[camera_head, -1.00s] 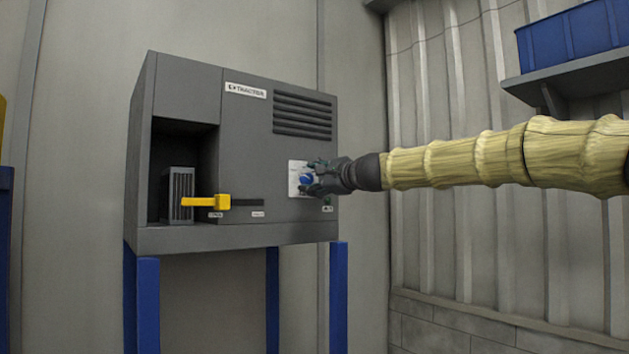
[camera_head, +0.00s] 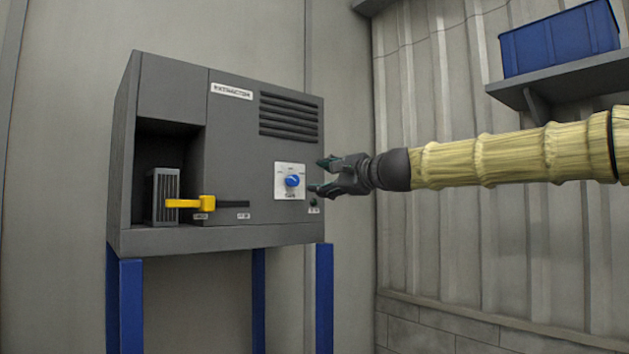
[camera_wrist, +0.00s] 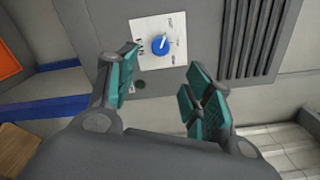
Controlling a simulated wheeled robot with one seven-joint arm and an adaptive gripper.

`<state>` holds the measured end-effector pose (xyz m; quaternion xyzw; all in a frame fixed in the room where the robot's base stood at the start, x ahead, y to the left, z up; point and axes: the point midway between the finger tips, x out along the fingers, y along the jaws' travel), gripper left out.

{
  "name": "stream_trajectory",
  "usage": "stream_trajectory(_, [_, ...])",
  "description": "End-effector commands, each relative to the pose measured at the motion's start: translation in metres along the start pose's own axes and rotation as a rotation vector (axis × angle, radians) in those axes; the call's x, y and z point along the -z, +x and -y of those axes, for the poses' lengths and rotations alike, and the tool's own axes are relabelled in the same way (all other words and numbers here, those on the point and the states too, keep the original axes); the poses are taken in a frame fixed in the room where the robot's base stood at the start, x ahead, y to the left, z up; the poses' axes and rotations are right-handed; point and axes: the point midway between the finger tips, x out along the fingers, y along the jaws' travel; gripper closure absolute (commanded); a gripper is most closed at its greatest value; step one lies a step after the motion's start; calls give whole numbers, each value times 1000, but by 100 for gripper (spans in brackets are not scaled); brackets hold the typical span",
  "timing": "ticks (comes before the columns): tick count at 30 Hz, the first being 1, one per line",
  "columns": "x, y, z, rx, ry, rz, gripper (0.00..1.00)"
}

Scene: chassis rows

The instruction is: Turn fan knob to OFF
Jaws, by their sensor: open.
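The fan knob (camera_head: 292,181) is a blue dial on a white label plate (camera_head: 287,194) on the front of the grey extractor box (camera_head: 240,140). In the wrist view the blue knob (camera_wrist: 160,46) carries a white pointer line, and the markings around it are too small to read. My gripper (camera_head: 323,176) is just right of the plate in the head view, its fingers spread and empty. In the wrist view its teal-padded fingertips (camera_wrist: 163,72) are apart, with the knob beyond the gap and not touched.
A yellow-handled slide lever (camera_head: 207,202) sits in a slot left of the knob. A small dark green button or lamp (camera_head: 313,201) is below right of the plate. Vent slats (camera_head: 290,117) are above. A blue bin (camera_head: 560,40) stands on a shelf at right.

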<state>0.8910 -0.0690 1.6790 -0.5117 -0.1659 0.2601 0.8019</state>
Motion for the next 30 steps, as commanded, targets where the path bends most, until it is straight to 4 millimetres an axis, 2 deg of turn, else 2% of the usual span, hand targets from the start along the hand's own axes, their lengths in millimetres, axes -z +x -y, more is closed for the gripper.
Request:
stream_trajectory(3, [0, -12, 0, 0, 0, 0, 49])
stream_trajectory(7, [0, -18, 0, 0, -1, 0, 49])
stream_trajectory(23, [0, -19, -1, -1, -1, -1, 49])
stream_trajectory(26, [7, -14, -12, -15, -8, -10, 49])
stream_trajectory(29, [22, -4, -41, -50, -28, -36, 49])
stream_trajectory(30, [32, 1, -58, -70, -40, -51, 49])
